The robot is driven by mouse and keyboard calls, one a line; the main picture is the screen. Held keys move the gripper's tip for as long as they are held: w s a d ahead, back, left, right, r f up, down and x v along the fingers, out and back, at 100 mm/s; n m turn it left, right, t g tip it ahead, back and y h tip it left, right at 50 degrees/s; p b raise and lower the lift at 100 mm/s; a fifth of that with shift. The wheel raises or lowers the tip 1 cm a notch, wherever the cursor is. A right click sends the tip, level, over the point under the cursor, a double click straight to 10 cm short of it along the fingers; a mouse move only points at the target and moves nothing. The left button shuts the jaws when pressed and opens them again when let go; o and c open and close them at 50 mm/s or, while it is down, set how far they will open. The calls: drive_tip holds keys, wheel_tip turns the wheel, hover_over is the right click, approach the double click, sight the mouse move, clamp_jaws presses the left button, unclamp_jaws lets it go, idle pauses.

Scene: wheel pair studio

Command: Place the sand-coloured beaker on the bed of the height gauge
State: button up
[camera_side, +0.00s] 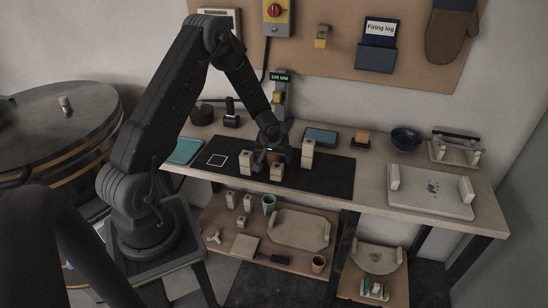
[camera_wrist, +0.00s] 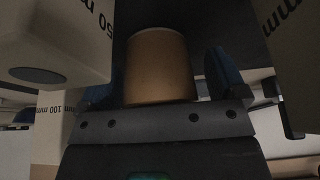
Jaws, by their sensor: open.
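The sand-coloured beaker (camera_wrist: 160,68) shows in the wrist view, between the two blue-padded fingers of my gripper (camera_wrist: 165,85). The fingers are open on either side of it; I cannot tell whether either touches. In the side view my gripper (camera_side: 268,157) is low over the black mat among pale blocks, and hides most of the beaker. What the beaker stands on is hidden. The height gauge (camera_side: 280,90) stands behind my gripper, with a lit green display on top of its post. My arm covers its lower part, and its bed cannot be made out.
Pale blocks stand close round my gripper: one left (camera_side: 246,162), one in front (camera_side: 276,172), a taller one right (camera_side: 307,153). The wrist view shows 50 mm and 100 mm markings on blocks. The black mat (camera_side: 335,180) is clear at right.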

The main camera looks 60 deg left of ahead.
drive_tip(key=shift+c, duration=0.4)
drive_tip(key=c, duration=1.1)
drive_tip(key=shift+r, duration=0.1)
